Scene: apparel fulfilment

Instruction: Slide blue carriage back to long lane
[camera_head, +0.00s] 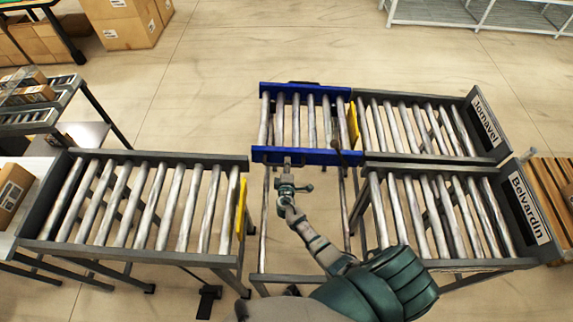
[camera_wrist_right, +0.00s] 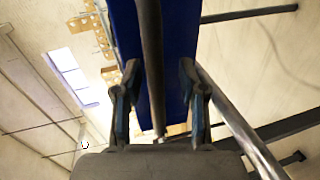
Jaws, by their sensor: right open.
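The blue carriage (camera_head: 300,156) has blue side rails and silver rollers. It stands at the back, lined up with the lane signed Jornavel (camera_head: 425,157). The long lane (camera_head: 130,160) lies to the left and nearer, with an empty bay of the frame to its right. My right gripper (camera_head: 288,172) is at the carriage's near blue rail, left of its middle. In the wrist view the right gripper (camera_wrist_right: 160,105) is open, with a grey bar (camera_wrist_right: 150,50) between its fingers and the blue rail (camera_wrist_right: 180,50) behind. Whether the fingers touch the bar cannot be told. My left gripper is not in view.
A yellow stop (camera_head: 241,208) stands at the long lane's right end, another (camera_head: 353,124) at the carriage's right. The lane signed Belvardin (camera_head: 450,168) is at the near right. The rollers are empty.

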